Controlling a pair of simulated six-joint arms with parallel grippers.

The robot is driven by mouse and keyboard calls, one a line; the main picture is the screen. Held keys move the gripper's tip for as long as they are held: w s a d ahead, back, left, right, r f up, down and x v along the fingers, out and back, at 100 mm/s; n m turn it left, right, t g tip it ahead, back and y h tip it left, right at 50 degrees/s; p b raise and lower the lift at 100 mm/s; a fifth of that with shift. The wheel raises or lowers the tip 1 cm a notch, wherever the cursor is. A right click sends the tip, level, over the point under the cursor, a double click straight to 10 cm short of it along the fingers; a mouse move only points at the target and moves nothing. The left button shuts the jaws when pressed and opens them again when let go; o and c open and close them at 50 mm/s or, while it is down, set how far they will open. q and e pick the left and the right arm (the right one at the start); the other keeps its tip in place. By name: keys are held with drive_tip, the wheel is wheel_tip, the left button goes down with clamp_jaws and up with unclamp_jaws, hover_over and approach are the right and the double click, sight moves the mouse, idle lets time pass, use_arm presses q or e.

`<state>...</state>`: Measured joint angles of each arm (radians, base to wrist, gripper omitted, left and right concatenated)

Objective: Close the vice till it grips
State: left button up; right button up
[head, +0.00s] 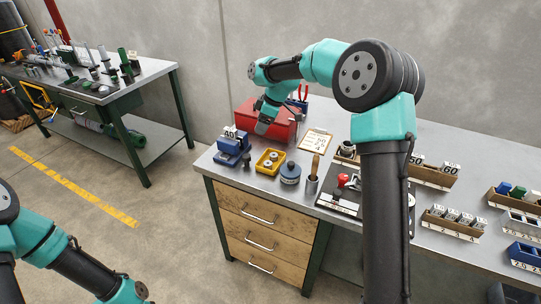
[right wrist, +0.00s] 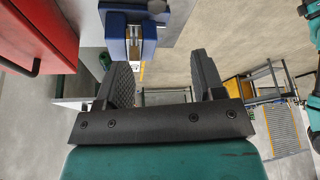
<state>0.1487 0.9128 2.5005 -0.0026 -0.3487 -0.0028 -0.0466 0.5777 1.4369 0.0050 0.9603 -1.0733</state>
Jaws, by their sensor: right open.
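The blue vice (head: 229,152) stands near the left end of the workbench, with a pale block marked 40 (head: 229,133) at its top. In the right wrist view the blue vice (right wrist: 116,32) is at the top, beyond the fingertips, with grey metal parts between its blue sides. Whether its jaws touch the block is too small to tell. My right gripper (head: 263,126) is above the bench, right of the vice and in front of the red toolbox. In the wrist view its two black fingers (right wrist: 162,75) are apart with nothing between them. My left arm shows at lower left; its gripper is out of frame.
A red toolbox (head: 267,121) stands close behind my right gripper, and shows at left in the wrist view (right wrist: 40,30). A yellow tray (head: 270,161), a blue-grey round item (head: 290,173) and a clipboard (head: 314,140) lie right of the vice. The bench's left edge is close to the vice.

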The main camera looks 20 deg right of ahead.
sight(247, 156)
drive_tip(key=shift+w+d+r, duration=0.1)
drive_tip(key=shift+d+r, duration=0.2)
drive_tip(key=shift+r, duration=0.05)
drive_tip(key=x, duration=1.7)
drive_tip(key=shift+f, duration=0.3)
drive_tip(key=c, duration=0.9)
